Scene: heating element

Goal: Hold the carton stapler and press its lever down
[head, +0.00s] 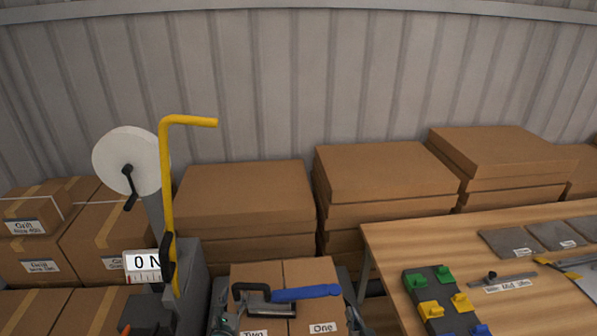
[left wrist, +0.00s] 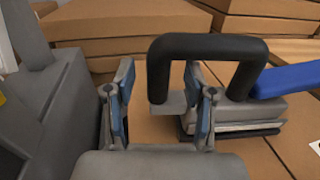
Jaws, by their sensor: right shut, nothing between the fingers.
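The carton stapler lies on the closed carton in the lower middle of the head view. It has a grey body (head: 270,309), a black loop handle (head: 238,290) and a blue lever (head: 305,293) pointing right, raised above the body. My left gripper (head: 222,319) is low at the stapler's left. In the left wrist view its two fingers (left wrist: 165,105) are apart, and one end of the black handle (left wrist: 205,42) shows in the gap between them; contact is not visible. My right gripper (head: 354,321) is shut and empty at the bottom edge, right of the carton, partly cut off.
The carton (head: 296,270) under the stapler has labels "Two" and "One". A yellow pole (head: 167,200) with a white roll stands at left. A wooden table (head: 400,235) with coloured clips is at right. Stacked brown cartons (head: 245,190) line the back.

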